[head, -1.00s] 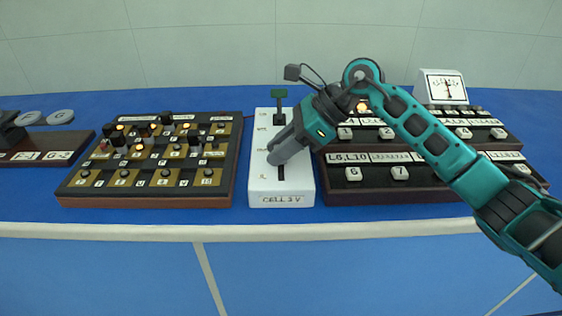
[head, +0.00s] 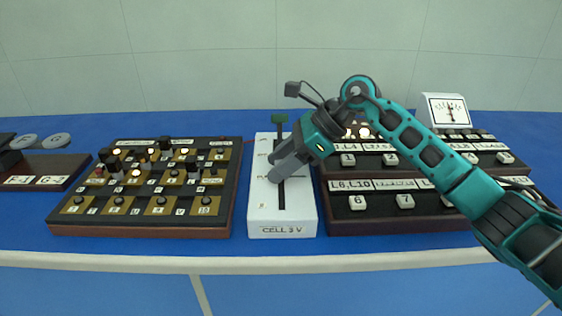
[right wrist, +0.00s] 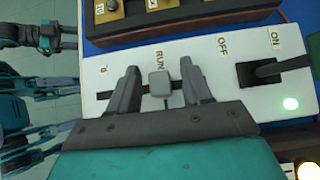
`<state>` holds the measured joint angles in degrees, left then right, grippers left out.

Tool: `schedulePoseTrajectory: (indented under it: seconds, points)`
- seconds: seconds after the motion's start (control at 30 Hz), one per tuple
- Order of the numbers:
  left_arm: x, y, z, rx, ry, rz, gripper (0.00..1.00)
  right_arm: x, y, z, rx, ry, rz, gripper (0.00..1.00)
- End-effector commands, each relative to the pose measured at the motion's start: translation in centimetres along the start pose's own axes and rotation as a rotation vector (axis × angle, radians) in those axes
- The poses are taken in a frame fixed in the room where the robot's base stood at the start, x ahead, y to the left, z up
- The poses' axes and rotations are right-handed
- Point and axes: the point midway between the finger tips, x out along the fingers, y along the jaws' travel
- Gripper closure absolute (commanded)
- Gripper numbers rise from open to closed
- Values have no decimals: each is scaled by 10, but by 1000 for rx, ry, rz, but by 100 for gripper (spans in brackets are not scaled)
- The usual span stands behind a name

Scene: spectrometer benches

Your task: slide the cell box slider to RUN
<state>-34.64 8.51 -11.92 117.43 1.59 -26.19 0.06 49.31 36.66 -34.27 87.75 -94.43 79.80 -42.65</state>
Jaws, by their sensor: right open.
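The white cell box (head: 261,214), labelled CELL 3 V, stands on the blue bench in the middle of the head view. It also shows in the right wrist view (right wrist: 215,75), with a long slot and the labels RUN, OFF and ON. The grey slider knob (right wrist: 160,83) sits in the slot beside the RUN label (right wrist: 159,59). My right gripper (right wrist: 159,88) is open, one finger on each side of the knob with small gaps. In the head view this gripper (head: 277,170) hides the knob. My left gripper is not seen in the head view.
A dark switch lever (right wrist: 262,72) and a lit green lamp (right wrist: 291,103) are at the box's ON end. A plug board (head: 142,185) stands close on the left, key boards (head: 375,222) close on the right. A white meter (head: 446,109) is behind the right boards.

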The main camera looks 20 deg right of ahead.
Motion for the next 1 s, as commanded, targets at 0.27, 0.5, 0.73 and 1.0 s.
schedulePoseTrajectory:
  seconds: [0.27, 0.5, 0.73, 1.0]
  points:
    - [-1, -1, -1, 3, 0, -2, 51, -34, -1, 0, 0, 2, -6, 51]
    - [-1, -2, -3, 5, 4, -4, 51, -88, -1, 0, 0, 2, -5, 51]
    - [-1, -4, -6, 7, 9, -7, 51, -121, 0, 0, 0, 1, -2, 51]
    - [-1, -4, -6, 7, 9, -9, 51, -129, 0, 0, -1, 0, 0, 51]
